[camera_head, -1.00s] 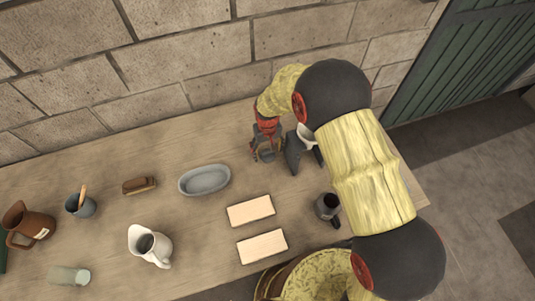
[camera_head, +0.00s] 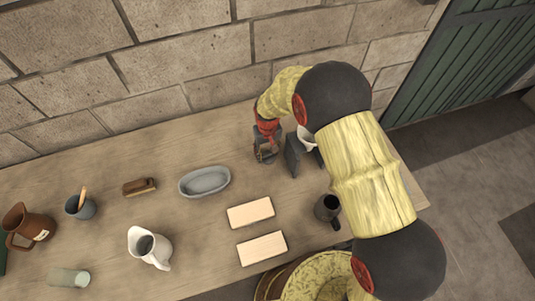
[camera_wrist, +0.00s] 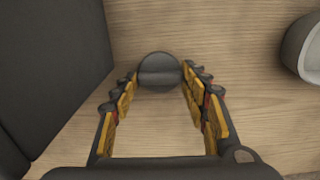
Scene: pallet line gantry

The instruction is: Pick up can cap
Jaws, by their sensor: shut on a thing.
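The can cap (camera_wrist: 160,72) is a small dark grey disc with a raised bar across it, seen in the wrist view at the far end of my fingers. My gripper (camera_wrist: 160,77) has its yellow-padded fingertips on both sides of the cap and is shut on it. The cap is at or close above the wooden tabletop; I cannot tell if it touches. In the head view my gripper (camera_head: 265,157) is low over the back of the table, and the cap is too small and covered to make out there.
A dark grey upright piece (camera_head: 292,155) stands close beside my gripper, with a white vessel (camera_head: 307,138) behind it. A grey oval dish (camera_head: 205,181), two pale blocks (camera_head: 250,212), a dark mug (camera_head: 327,207) and a white jug (camera_head: 150,246) stand around. The stone wall is behind.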

